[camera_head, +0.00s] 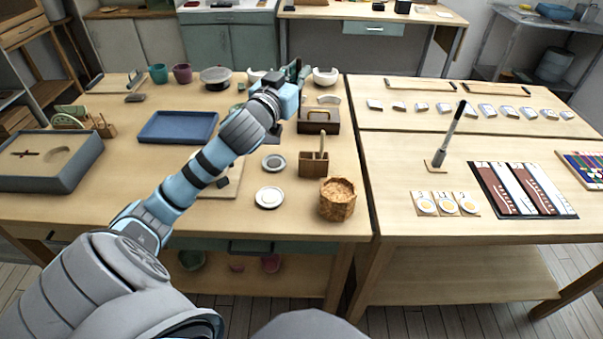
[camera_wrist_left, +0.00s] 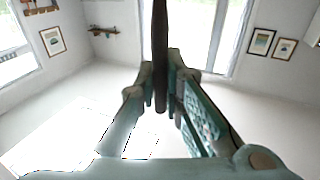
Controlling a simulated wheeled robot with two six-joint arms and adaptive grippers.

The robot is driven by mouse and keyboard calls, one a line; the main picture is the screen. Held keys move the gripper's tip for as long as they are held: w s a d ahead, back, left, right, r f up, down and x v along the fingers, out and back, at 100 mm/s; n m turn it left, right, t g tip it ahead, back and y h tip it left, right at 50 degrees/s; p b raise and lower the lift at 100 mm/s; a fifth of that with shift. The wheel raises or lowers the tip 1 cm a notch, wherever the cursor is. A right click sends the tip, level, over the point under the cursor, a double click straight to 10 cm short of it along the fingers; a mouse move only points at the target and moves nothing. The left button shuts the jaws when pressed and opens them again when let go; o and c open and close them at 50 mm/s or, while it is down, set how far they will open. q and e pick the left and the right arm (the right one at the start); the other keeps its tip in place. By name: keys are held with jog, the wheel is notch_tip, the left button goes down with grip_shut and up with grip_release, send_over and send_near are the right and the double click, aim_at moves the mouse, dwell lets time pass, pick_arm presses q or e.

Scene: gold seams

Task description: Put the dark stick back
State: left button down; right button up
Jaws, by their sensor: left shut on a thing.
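My left gripper (camera_head: 298,70) is raised over the back of the left table, its arm stretched across from the lower left. In the left wrist view the gripper (camera_wrist_left: 163,85) is shut on a dark stick (camera_wrist_left: 160,35). The stick runs from between the fingers out past the top of that view. I cannot make out the stick in the head view. A small brown wooden holder (camera_head: 313,166) stands right of the middle of the left table, with one light stick (camera_head: 322,141) upright in it. My right gripper is not in view.
A ragged brown pot (camera_head: 337,203) stands just in front of the holder. White dishes (camera_head: 269,197) lie to its left. A brown box (camera_head: 318,123) stands behind it. A blue tray (camera_head: 178,128) lies further left. A pen-like tool (camera_head: 453,128) stands upright on the right table.

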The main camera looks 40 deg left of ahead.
pick_arm(q)
jog(key=shift+w+a+f, duration=0.25)
jog(key=shift+f, duration=0.35)
jog(key=w+f+b, duration=0.2)
jog(key=f+b, duration=0.1)
jog(key=f, duration=0.7)
jog(key=w+f+b, duration=0.2)
jog(key=f+b, duration=0.1)
jog(key=f, duration=0.7)
jog(key=shift+f, duration=0.25)
jog(key=c, duration=2.2)
grip_release()
jog(key=shift+w, duration=0.15)
jog(key=o, duration=0.5)
jog(key=shift+r, duration=0.1)
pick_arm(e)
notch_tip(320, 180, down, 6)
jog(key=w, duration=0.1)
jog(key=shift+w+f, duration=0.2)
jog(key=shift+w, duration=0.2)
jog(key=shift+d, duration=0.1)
